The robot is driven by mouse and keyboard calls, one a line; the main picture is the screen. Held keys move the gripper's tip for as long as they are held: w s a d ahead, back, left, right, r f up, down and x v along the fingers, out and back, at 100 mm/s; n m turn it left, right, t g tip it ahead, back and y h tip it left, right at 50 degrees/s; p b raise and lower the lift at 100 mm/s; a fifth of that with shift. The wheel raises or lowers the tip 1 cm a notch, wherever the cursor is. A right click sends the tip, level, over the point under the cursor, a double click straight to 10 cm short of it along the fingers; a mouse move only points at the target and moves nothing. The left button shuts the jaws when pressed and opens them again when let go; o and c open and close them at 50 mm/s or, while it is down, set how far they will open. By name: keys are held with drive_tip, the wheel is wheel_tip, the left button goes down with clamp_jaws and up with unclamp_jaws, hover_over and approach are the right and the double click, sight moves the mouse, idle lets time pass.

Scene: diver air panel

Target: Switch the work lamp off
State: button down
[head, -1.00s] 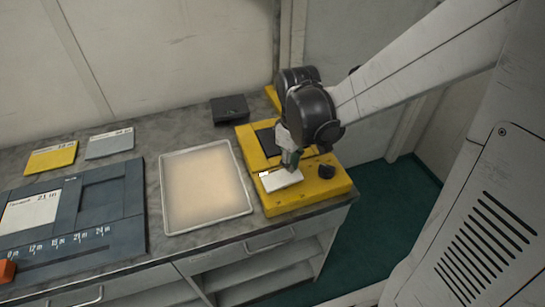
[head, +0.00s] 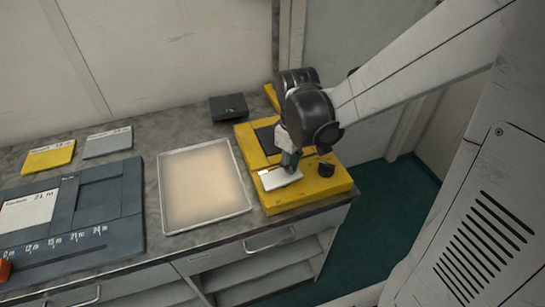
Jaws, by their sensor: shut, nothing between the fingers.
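A yellow unit (head: 308,195) stands at the right end of the counter. It carries a white plate (head: 276,180), a black knob (head: 326,170) and a dark panel (head: 264,138). My gripper (head: 289,168) is shut and empty, pointing down at the back edge of the white plate; I cannot tell whether it is touching. My wrist hides part of the unit's back. No lamp body is clearly recognisable, but a warm glow lies on the shallow tray (head: 247,208) left of the unit.
A small black box (head: 229,107) with a green mark stands behind the tray. A blue-grey board (head: 120,225) with depth marks, a yellow card (head: 48,158) and a grey card (head: 107,142) lie to the left. The counter's front edge has drawer handles (head: 270,239).

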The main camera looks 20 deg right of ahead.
drive_tip(key=shift+f+b, duration=0.45)
drive_tip(key=shift+f, duration=0.05)
drive_tip(key=shift+r, duration=0.15)
drive_tip(key=shift+r+p, duration=2.45)
drive_tip(key=shift+r, duration=1)
drive_tip(key=shift+s+r+m+t+b, duration=0.3)
drive_tip(key=shift+s+r, duration=0.1)
drive_tip(key=shift+r, duration=0.05)
drive_tip(key=s+r+m+t+b, duration=0.4)
drive_tip(key=s+r+m+t, duration=0.2)
drive_tip(key=s, duration=0.3)
drive_tip(key=shift+s+t, duration=0.3)
